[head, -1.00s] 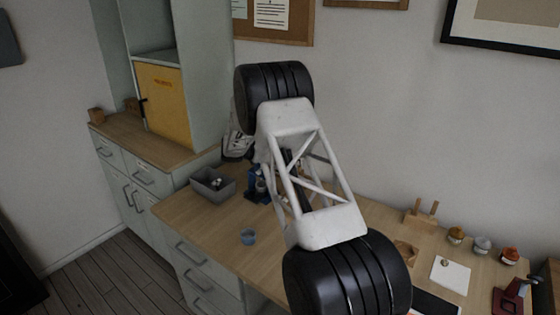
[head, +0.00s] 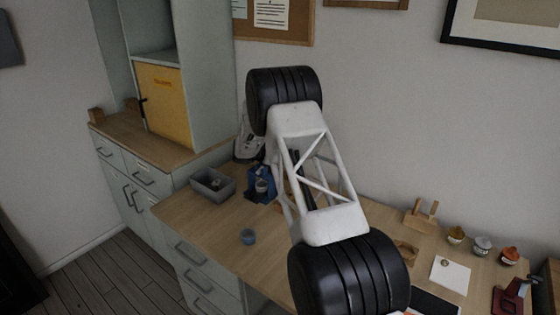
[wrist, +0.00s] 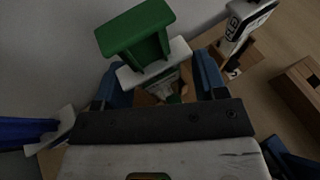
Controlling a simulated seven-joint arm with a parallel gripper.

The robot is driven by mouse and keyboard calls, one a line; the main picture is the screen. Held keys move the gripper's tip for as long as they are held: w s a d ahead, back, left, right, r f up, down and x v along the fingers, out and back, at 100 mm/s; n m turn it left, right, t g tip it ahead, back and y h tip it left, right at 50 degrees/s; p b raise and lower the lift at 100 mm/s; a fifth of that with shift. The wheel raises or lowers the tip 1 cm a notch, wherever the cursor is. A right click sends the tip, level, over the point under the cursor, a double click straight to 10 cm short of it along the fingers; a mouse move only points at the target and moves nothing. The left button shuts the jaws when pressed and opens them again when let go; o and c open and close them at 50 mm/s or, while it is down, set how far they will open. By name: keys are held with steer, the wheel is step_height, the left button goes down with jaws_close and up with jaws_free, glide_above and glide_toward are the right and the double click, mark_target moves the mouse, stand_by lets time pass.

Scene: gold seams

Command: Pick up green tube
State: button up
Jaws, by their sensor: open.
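In the wrist view a green piece (wrist: 135,32), which looks like the green tube, shows at the top with a white bar (wrist: 152,66) just below it. My gripper (wrist: 160,84) is open, with one blue finger on each side below the white bar. The green piece reaches up beyond the fingers. I cannot tell whether either finger touches it. In the head view my arm hides the green tube and the fingertips.
In the wrist view, a white piece with black lettering (wrist: 245,22) stands close on the right and a blue piece (wrist: 25,130) lies at left.

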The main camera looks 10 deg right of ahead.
stand_by(0.4)
steer(key=c, duration=1)
steer(key=shift+r, duration=0.15)
steer(key=shift+r, duration=4.85)
steer(key=shift+n+t, duration=0.3)
steer(key=shift+t, duration=0.1)
steer(key=s+a+r, duration=0.2)
steer(key=s+a, duration=0.1)
steer(key=s, duration=0.1)
steer(key=s+a+r, duration=0.3)
steer(key=s, duration=0.2)
steer(key=s+a+r, duration=0.2)
steer(key=s+a, duration=0.2)
steer(key=s, duration=0.1)
steer(key=shift+s+r, duration=0.1)
steer(key=shift+r, duration=0.2)
